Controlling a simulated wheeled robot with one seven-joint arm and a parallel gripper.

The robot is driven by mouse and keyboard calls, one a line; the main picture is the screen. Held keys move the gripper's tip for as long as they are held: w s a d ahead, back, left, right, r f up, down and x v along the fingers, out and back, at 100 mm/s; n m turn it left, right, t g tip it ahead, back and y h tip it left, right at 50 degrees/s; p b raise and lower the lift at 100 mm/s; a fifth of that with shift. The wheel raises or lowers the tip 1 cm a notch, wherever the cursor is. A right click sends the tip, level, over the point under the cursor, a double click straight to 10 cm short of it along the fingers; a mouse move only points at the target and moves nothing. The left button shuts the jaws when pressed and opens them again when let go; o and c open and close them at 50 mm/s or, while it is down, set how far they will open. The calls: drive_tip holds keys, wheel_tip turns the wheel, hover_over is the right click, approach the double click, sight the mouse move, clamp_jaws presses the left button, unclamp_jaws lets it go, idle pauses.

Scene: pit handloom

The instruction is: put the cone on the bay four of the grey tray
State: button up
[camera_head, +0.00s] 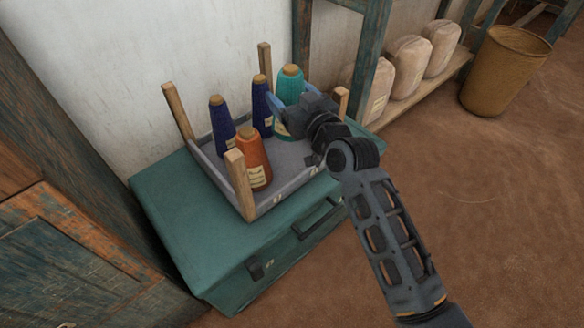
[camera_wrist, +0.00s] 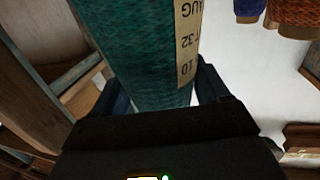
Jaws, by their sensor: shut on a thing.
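A teal cone (camera_head: 289,82) with a tan tip stands upright at the right back part of the grey tray (camera_head: 275,192). My gripper (camera_head: 277,108) is shut around its middle, and the arm reaches in from the right. In the wrist view the teal cone (camera_wrist: 135,45), with a cream printed label, is between the fingers (camera_wrist: 155,100). The fingers and wrist hide part of the cone in the head view. I cannot tell whether its base touches the tray floor. Bay marks are too small to read.
Two dark blue cones (camera_head: 221,122) and an orange cone (camera_head: 254,162) stand in the tray. Wooden posts (camera_head: 239,184) rise at its corners. The tray lies on a green trunk (camera_head: 190,225) by the wall. Sacks (camera_head: 408,66) and a basket (camera_head: 506,70) are at the right.

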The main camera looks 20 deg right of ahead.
drive_tip(key=shift+w+d+f+b, duration=0.1)
drive_tip(key=shift+w+d+b, duration=0.3)
drive_tip(key=shift+b, duration=0.35)
wheel_tip(320, 180, down, 10)
drive_tip(key=b, duration=0.4)
drive_tip(key=shift+b, duration=0.4)
drive_tip(key=o, duration=1.2)
drive_tip(key=s, duration=0.4)
drive_tip(key=s+d, duration=0.1)
drive_tip(key=s, duration=0.7)
drive_tip(key=shift+d+r+p, duration=0.15)
drive_tip(key=shift+r+p, duration=0.2)
drive_tip(key=shift+r, duration=0.05)
